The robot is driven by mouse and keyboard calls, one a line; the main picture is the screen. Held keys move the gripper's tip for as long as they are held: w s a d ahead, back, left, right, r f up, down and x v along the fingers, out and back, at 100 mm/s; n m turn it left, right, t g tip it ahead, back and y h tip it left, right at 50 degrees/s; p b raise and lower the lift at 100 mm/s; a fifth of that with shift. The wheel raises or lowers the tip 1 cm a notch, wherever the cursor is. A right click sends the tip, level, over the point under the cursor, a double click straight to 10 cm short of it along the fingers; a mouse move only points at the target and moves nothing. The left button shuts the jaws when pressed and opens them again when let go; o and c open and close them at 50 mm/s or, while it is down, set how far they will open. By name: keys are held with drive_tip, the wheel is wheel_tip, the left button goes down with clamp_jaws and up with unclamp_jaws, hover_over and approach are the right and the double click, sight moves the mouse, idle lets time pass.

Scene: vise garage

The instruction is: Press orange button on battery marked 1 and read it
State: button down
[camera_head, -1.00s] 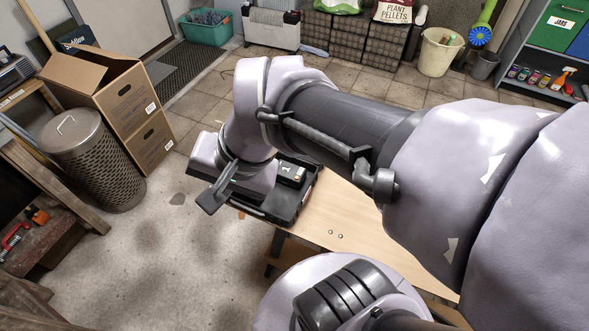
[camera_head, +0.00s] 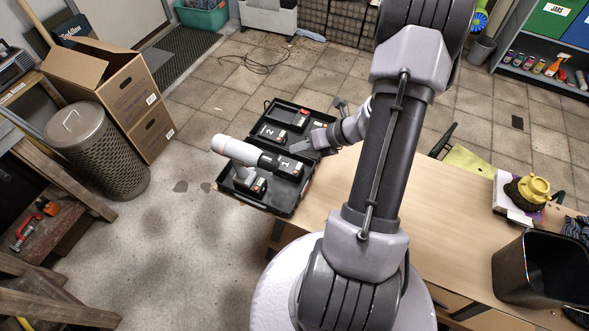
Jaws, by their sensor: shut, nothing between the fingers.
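My gripper (camera_head: 303,149) is shut and empty, close by the battery's upper right side. I cannot tell whether it touches the battery. A battery marked 2 (camera_head: 270,131) lies farther back in the same case. The battery marked 1's readout is not legible.
A white and black power tool (camera_head: 238,153) stands up from the case's left part, beside the battery. The wooden tabletop (camera_head: 452,225) is bare in the middle. A black bin (camera_head: 520,268) and a yellow object (camera_head: 535,189) stand at the right.

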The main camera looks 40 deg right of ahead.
sight(298, 174)
drive_tip(key=shift+f, duration=0.1)
wheel_tip(298, 174, down, 9)
drive_tip(key=b, duration=0.7)
drive_tip(key=shift+r+b, duration=0.2)
drive_tip(key=shift+b, duration=0.1)
idle(1.3)
drive_tip(key=shift+f+b, duration=0.3)
drive_tip(key=shift+f, duration=0.1)
drive_tip(key=shift+f+b, duration=0.3)
drive_tip(key=shift+f, duration=0.15)
idle(0.4)
idle(0.4)
drive_tip(key=shift+r+p, duration=0.75)
drive_tip(key=shift+r, duration=0.15)
